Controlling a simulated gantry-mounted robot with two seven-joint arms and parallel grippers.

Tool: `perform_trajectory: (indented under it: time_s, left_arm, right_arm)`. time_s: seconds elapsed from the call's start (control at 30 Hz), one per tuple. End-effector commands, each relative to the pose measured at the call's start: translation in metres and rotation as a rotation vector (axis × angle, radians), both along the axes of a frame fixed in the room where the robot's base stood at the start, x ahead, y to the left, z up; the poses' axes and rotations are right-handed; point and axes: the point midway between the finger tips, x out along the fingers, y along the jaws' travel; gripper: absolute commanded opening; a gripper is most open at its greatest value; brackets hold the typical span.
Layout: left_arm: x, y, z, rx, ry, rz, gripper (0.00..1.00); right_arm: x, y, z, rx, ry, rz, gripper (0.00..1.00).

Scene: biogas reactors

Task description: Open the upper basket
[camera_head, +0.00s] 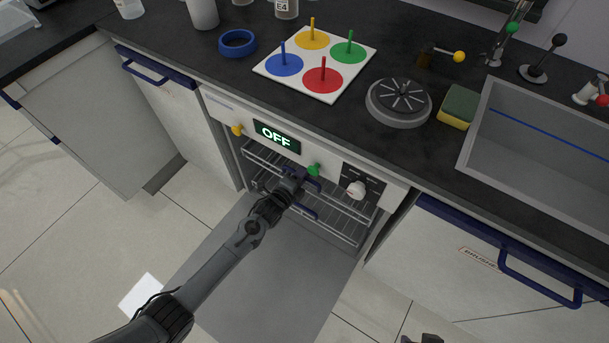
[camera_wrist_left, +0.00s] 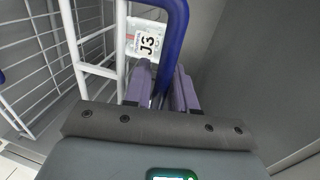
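The dishwasher stands open under the counter, its door (camera_head: 270,275) folded down. The upper basket (camera_head: 265,157) is a wire rack inside, just below the front panel. My left gripper (camera_head: 300,175) is at its blue handle. In the left wrist view the blue handle (camera_wrist_left: 175,25) passes between the two purple fingers of my left gripper (camera_wrist_left: 162,85), which appear closed on it. White basket wires (camera_wrist_left: 75,40) and a tag marked J3 (camera_wrist_left: 147,40) are beside it. The lower basket (camera_head: 335,228) shows below. A dark piece at the bottom edge may be my right gripper (camera_head: 424,338).
A drawer with a blue handle (camera_head: 540,280) is at the right. The counter above holds a peg board (camera_head: 268,63), a sponge (camera_head: 458,106) and a sink (camera_head: 485,130).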

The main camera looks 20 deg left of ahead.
Motion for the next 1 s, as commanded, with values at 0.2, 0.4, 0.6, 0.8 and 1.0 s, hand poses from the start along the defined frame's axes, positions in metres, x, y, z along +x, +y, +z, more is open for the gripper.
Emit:
perform_trajectory:
  time_s: [0.2, 0.4, 0.6, 0.8, 1.0]
  left_arm:
    - [0.0086, -0.0014, -0.0016, 0.001, 0.000, 0.001, 0.25]
    - [0.0087, -0.0015, -0.0013, 0.001, 0.000, 0.001, 0.25]
    - [0.0086, -0.0015, -0.0015, 0.000, 0.001, 0.001, 0.01]
    - [0.0085, -0.0012, -0.0018, 0.000, 0.001, 0.001, 0.00]
    - [0.0066, -0.0022, -0.0014, 0.001, 0.002, -0.001, 0.00]
  right_arm:
    - [-0.0004, 0.0006, -0.0055, 0.002, 0.000, -0.001, 0.43]
    - [-0.0003, 0.0006, -0.0049, 0.002, 0.000, 0.000, 0.43]
    - [-0.0002, 0.0005, -0.0048, 0.002, 0.000, 0.000, 0.43]
    - [-0.0003, 0.0000, -0.0047, 0.000, 0.000, 0.001, 0.43]
    - [-0.0002, -0.0008, -0.0027, -0.004, -0.001, 0.003, 0.43]
